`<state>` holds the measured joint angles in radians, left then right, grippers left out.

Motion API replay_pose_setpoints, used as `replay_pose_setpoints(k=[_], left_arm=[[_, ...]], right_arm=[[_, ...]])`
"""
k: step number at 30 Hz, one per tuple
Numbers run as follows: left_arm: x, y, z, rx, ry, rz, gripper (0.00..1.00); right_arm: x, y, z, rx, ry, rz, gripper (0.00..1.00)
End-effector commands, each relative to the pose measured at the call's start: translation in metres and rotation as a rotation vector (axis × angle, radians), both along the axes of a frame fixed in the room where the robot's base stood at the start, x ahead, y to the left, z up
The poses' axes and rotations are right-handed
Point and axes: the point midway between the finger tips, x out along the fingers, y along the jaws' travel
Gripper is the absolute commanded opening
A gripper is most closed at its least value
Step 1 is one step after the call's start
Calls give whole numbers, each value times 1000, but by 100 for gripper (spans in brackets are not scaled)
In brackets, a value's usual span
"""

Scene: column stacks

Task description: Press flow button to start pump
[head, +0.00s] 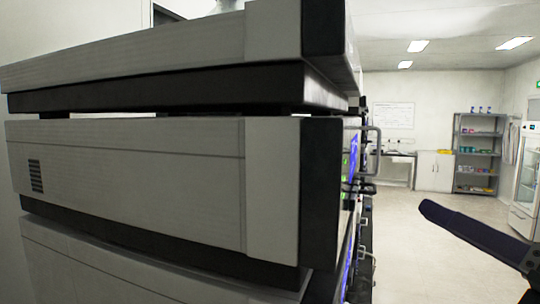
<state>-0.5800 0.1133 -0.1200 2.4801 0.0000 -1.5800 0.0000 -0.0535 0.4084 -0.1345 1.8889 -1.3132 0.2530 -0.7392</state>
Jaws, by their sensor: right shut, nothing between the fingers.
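The column stack (125,185) fills the left and middle of the head view, seen from its side. Its front face shows only as a thin, steeply angled strip, with a blue display (354,158) and green marks on it. I cannot make out the flow button on that strip. My right gripper (432,212) is at the lower right, dark and shut with nothing in it. In the picture it is to the right of the front face, with a clear gap between them. My left gripper is out of view.
Metal handles (374,140) stick out from the stack's front. Open floor (430,265) lies to the right of the stack. Shelves (477,150), a white cabinet (434,170) and a glass-door fridge (528,185) stand farther back.

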Motion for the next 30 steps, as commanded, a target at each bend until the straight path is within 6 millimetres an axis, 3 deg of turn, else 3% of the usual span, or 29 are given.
replay_pose_setpoints(k=[30], left_arm=[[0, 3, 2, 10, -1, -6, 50]], right_arm=[[0, -2, 4, 34, 6, -15, 0]])
